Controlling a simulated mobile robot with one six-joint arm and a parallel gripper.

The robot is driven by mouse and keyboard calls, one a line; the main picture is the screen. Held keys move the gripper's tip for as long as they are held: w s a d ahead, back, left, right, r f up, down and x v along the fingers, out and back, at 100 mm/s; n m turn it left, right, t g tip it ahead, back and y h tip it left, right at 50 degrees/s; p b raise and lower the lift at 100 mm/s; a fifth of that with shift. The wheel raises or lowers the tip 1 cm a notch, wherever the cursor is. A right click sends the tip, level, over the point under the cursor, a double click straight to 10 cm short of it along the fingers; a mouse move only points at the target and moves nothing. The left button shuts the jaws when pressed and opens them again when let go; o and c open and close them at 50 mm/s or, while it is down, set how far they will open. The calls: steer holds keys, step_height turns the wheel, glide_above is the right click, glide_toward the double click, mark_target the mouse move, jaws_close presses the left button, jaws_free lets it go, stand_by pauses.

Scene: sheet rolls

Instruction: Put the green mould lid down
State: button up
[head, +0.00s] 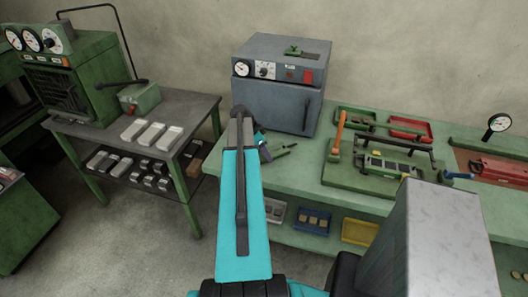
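My teal arm (240,210) rises through the middle of the head view and hides much of what lies behind it. A small teal and black part of my gripper (262,141) shows just right of the arm's far end, in front of the grey oven and over the bench. A small dark green piece (284,150) shows right beside it, low over or on the bench. I cannot tell if this is the mould lid, or if my gripper holds it. The fingers are too small and partly hidden to read.
The green bench (308,200) carries the grey oven (276,90) and a green tray (340,181) with a green and metal mould (388,166). An orange-handled tool (338,132), a red tray (410,127) and a blue-ended tool (456,176) crowd the right. A dark table (190,112) stands left.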

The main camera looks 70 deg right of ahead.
steer(key=o, duration=1.7)
steer(key=shift+o, duration=0.2)
steer(key=shift+r, duration=0.15)
steer(key=b+v, duration=0.3)
steer(key=v, duration=0.9)
